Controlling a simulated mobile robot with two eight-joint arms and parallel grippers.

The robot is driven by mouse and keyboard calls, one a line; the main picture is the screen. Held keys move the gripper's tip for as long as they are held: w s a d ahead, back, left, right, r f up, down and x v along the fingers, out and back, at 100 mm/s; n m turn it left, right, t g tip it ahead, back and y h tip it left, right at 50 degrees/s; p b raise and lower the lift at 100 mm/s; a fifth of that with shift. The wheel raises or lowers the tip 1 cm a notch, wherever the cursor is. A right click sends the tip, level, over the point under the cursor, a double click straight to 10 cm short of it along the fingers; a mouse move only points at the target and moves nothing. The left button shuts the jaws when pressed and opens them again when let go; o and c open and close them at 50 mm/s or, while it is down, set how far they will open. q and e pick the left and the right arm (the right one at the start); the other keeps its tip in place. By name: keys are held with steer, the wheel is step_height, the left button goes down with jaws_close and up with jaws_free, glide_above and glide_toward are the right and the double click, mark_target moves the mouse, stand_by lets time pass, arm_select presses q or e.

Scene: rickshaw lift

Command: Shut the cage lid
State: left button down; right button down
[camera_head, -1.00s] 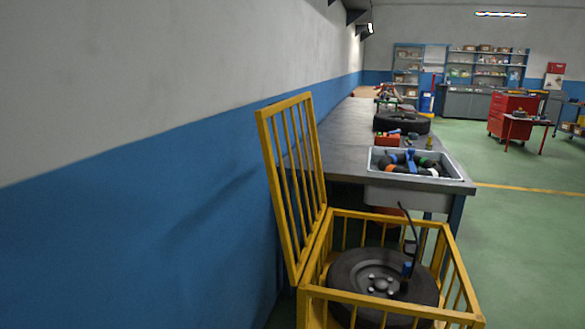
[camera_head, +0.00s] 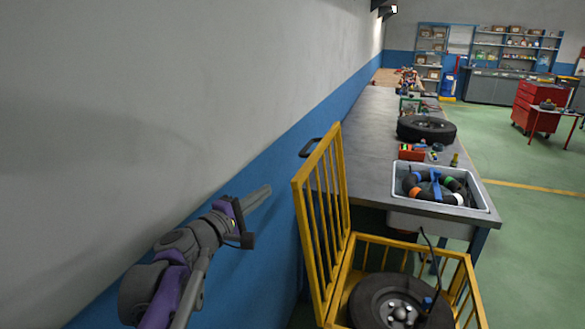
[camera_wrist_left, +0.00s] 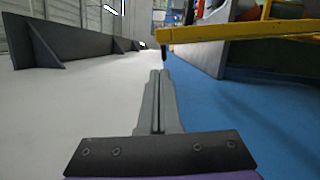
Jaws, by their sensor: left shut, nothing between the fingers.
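The yellow barred cage (camera_head: 460,275) stands at the lower right in the head view, with a dark wheel (camera_head: 390,300) inside. Its lid (camera_head: 322,220) stands up, open, on the cage's left side near the wall. My left gripper (camera_head: 262,195) is shut and empty, to the left of the lid and apart from it, between lid and wall. In the left wrist view the shut fingers (camera_wrist_left: 160,75) point forward, with a yellow bar of the cage (camera_wrist_left: 240,30) ahead to the upper right. My right gripper is not in view.
A grey and blue wall (camera_head: 120,130) runs close along the left. A grey workbench (camera_head: 375,165) stands behind the cage, bearing a sink (camera_head: 480,205) with hoses and a tire (camera_head: 428,128). Green floor (camera_head: 540,240) is free on the right.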

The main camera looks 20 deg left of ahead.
arm_select(q)
steer(key=x, duration=0.9)
steer(key=shift+w+d+r, duration=0.15)
steer(key=shift+w+r, duration=0.1)
